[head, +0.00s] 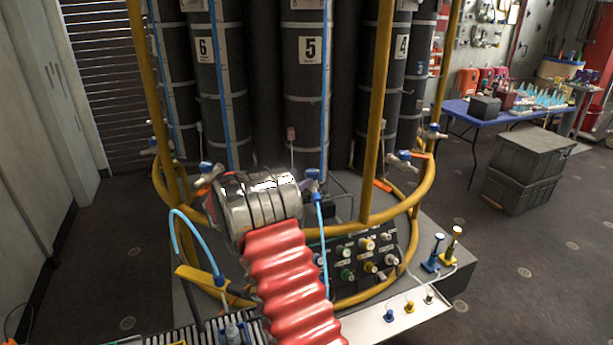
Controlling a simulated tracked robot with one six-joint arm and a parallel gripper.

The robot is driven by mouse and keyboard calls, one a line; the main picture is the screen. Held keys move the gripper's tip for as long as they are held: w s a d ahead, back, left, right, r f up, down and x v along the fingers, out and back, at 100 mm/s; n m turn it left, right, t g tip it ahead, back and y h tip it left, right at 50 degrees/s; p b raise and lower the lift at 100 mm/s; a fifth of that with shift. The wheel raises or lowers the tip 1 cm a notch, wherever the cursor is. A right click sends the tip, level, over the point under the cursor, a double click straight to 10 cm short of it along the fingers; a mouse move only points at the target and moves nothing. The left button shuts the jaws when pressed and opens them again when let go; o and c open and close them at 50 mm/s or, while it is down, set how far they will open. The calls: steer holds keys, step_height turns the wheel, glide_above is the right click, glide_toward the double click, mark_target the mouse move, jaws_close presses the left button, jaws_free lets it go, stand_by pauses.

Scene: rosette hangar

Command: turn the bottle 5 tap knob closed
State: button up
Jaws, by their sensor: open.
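The bottle marked 5 (308,85) is a dark cylinder standing upright at the middle of the rack in the head view. A tap with a blue knob (313,174) shows low in front of it, just right of my arm's metal wrist. A light blue hose (321,225) runs down from that tap. How far the knob is turned cannot be told. My red-sleeved arm reaches in from below, and its metal end covers the area left of the tap. My gripper's fingers are hidden beyond the wrist, so their distance from the knob cannot be seen.
Bottles 6 (207,85) and 4 (396,75) flank it, with taps at left (207,169) and right (403,158). Yellow rails (376,120) ring the rack. A panel of knobs (355,258) stands below. Grey crates (530,165) and a blue table (458,108) stand at right.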

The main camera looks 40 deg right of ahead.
steer(key=a, duration=0.7)
stand_by(0.5)
